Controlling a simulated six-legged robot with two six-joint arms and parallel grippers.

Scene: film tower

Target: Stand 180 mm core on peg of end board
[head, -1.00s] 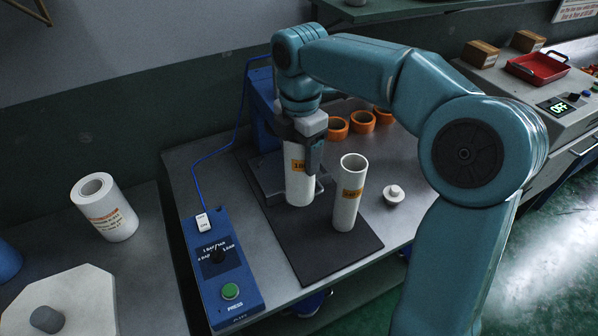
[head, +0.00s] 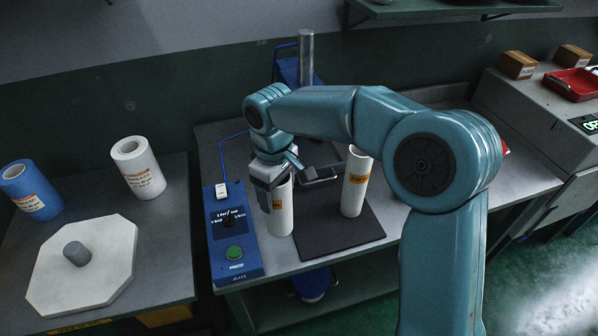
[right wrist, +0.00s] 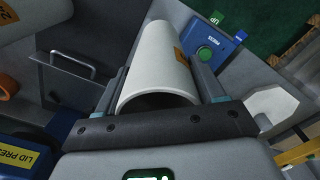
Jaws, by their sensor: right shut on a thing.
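My right gripper (head: 268,198) is shut on a white 180 mm core (head: 282,212), a tube with an orange label partly hidden by a finger. The core is nearly upright by the left side of the dark mat; whether its lower end clears the surface is hard to tell. In the right wrist view the core (right wrist: 165,55) sits between both fingers. The end board (head: 110,262), a pale eight-sided plate, lies on the left table with its bare grey peg (head: 77,253) standing up. The board also shows in the right wrist view (right wrist: 273,103). My left gripper is out of view.
A second white core (head: 355,182) stands on the mat (head: 335,245). A blue control box (head: 234,237) with a green button lies between core and end board. A white roll (head: 138,168) and a blue roll (head: 31,190) stand behind the board. A gap separates the tables.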

